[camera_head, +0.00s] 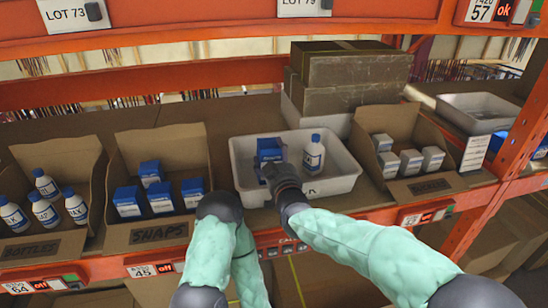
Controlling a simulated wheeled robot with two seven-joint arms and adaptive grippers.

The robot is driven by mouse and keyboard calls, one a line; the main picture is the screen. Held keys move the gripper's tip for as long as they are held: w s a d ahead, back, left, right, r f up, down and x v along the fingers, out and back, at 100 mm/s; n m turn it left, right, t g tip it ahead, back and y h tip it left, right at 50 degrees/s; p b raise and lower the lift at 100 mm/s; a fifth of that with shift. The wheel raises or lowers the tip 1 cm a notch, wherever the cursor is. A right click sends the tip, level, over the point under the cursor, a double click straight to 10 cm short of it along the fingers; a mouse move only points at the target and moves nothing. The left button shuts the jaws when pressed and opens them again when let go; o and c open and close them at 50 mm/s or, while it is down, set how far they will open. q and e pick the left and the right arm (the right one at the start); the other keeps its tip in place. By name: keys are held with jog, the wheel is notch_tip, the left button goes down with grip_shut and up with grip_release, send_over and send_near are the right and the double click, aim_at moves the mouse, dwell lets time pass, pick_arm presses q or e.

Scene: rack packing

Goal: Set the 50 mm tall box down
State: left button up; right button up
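A blue box with a white lower part (270,149) is in the white tray (346,184), left of a white bottle with a blue label (313,153). My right gripper (268,173) reaches into the tray and overlaps the lower part of the blue box. Its fingers are mostly hidden by the wrist, so I cannot tell whether they are closed on the box. It is also unclear whether the box rests on the tray floor. My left arm folds back at the bottom middle, and its gripper is out of view.
A cardboard bin marked SNAPS (158,233) holds several blue boxes. A bottle bin (43,246) stands at far left. A bin of small white boxes (428,186) is right of the tray, with stacked cartons (350,70) behind. Orange shelf beams run above and below.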

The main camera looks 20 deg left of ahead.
jog(key=shift+o, duration=0.8)
jog(key=shift+s, duration=0.1)
jog(key=shift+r+p, duration=0.5)
jog(key=shift+p, duration=0.2)
jog(key=shift+d+r, duration=0.1)
jog(key=shift+r, duration=0.1)
jog(key=b+v, duration=0.2)
jog(key=v, duration=0.9)
jog(key=shift+s+d, duration=0.2)
jog(key=shift+s, duration=0.1)
jog(key=shift+f, duration=0.15)
